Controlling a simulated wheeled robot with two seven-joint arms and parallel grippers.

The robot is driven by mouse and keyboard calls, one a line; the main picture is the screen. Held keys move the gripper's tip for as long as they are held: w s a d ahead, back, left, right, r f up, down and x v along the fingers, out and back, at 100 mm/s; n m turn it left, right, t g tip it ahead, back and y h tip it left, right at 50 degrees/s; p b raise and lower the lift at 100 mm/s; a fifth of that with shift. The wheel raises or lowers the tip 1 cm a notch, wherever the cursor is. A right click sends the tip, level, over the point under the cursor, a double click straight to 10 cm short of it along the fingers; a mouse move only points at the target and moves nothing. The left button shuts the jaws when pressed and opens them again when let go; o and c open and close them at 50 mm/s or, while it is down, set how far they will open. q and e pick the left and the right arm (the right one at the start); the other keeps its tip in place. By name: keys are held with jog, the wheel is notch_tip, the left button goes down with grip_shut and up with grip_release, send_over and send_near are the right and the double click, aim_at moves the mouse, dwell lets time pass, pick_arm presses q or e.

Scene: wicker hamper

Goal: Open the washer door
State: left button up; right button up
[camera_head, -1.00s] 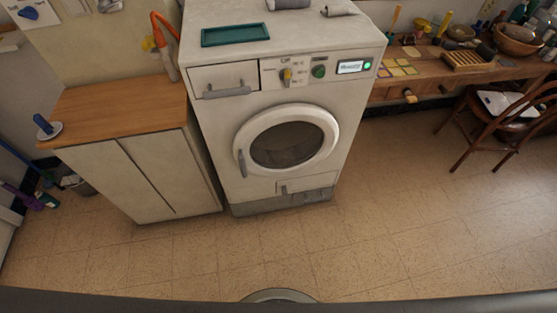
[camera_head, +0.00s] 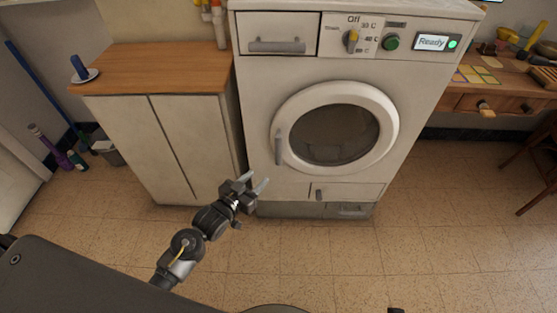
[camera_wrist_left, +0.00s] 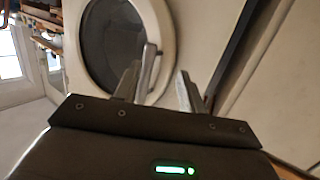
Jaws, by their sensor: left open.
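The white washer (camera_head: 250,90) stands in the middle of the head view. Its round door (camera_head: 388,112) has a white ring and dark glass and looks shut. A grey upright door handle (camera_head: 279,147) sits on the ring's left edge. My left gripper (camera_head: 257,182) is open and empty, below and left of the handle, apart from it in the head view. In the left wrist view the left gripper's fingers (camera_wrist_left: 158,82) point toward the door ring (camera_wrist_left: 166,40). A light grey bar near the left finger may be the handle; I cannot tell for sure. My right gripper is not in view.
A cabinet with a wooden top (camera_head: 150,68) stands close to the washer's left side. A wooden workbench (camera_head: 470,100) and a chair (camera_head: 535,165) are at the right. A bucket (camera_head: 106,148) stands at far left. The tiled floor in front is clear.

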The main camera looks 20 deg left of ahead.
pick_arm(q)
jog(key=t+h+b, duration=0.1)
jog(key=t, duration=0.1)
send_near(276, 148)
jog(key=shift+m, duration=0.3)
jog(key=b+x, duration=0.1)
jog(key=x, duration=0.9)
jog(key=shift+w+d, duration=0.2)
jog(key=shift+w, duration=0.35)
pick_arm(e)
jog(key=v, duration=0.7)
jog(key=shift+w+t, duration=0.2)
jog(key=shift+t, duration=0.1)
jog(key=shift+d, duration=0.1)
pick_arm(q)
grip_shut()
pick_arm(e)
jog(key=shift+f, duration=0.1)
